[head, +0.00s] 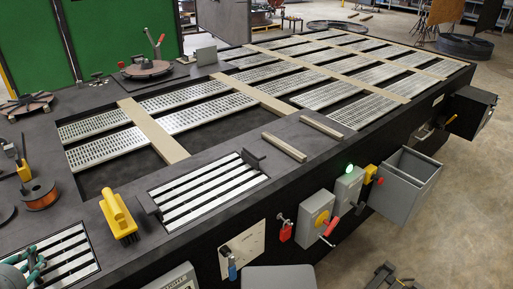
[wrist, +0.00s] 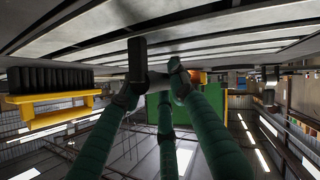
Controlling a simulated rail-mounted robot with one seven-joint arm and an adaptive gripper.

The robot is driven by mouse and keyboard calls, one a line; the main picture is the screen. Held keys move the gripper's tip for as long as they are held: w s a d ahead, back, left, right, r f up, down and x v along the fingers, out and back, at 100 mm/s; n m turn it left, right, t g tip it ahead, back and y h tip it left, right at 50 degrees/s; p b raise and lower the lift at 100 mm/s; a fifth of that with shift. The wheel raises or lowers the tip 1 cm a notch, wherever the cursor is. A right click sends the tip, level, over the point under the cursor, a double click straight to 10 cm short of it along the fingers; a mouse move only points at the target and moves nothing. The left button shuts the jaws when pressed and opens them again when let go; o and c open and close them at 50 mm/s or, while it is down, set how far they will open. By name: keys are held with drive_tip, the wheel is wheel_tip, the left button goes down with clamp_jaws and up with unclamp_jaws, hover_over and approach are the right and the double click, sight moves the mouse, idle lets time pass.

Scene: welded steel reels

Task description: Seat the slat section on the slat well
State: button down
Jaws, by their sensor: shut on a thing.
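A slat section (head: 65,252) of pale bars in a dark frame shows at the lower left of the head view, cut by the picture edge. My gripper (head: 32,264), with green fingers, is over its left side. In the wrist view my gripper (wrist: 157,80) is shut on a dark upright grip beside the slats (wrist: 220,38). I cannot tell whether the section touches the bench or is raised. No bare slat well shows clearly there; the section may cover it. A second slatted panel (head: 208,191) with a black block at each end lies in the bench top to the right.
A yellow brush (head: 119,214) lies between the two slatted panels and shows in the wrist view (wrist: 50,108). A copper wire spool (head: 40,195) stands at the left. Loose bars (head: 284,147) lie on the bench. A grey open bin (head: 407,178) hangs off the front.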

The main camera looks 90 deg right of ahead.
drive_tip(key=shift+r, duration=0.15)
drive_tip(key=c, duration=1.3)
unclamp_jaws()
drive_tip(key=shift+s+a+f, duration=0.1)
drive_tip(key=shift+s+f, duration=0.05)
drive_tip(key=shift+f, duration=0.1)
